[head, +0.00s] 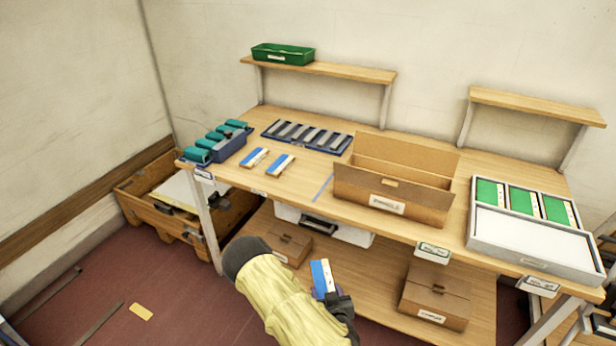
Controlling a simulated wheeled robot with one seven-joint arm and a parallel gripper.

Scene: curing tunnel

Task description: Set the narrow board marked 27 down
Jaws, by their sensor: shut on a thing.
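A narrow board (321,275), blue on one side and white on the other, stands tilted in my gripper (328,294). My gripper is shut on its lower end, in front of the bench's front edge and over the lower shelf. My arm's yellow sleeve hides part of the shelf. No number can be read on the board. Two similar blue-and-white boards (254,157) and (279,164) lie side by side on the left part of the wooden bench top (290,200). A thin blue line (322,187) marks the bench to their right.
An open cardboard box (390,205) stands mid-bench. A grey tray (535,262) with green boards is at the right. Cardboard boxes sit on the lower shelf (375,275).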

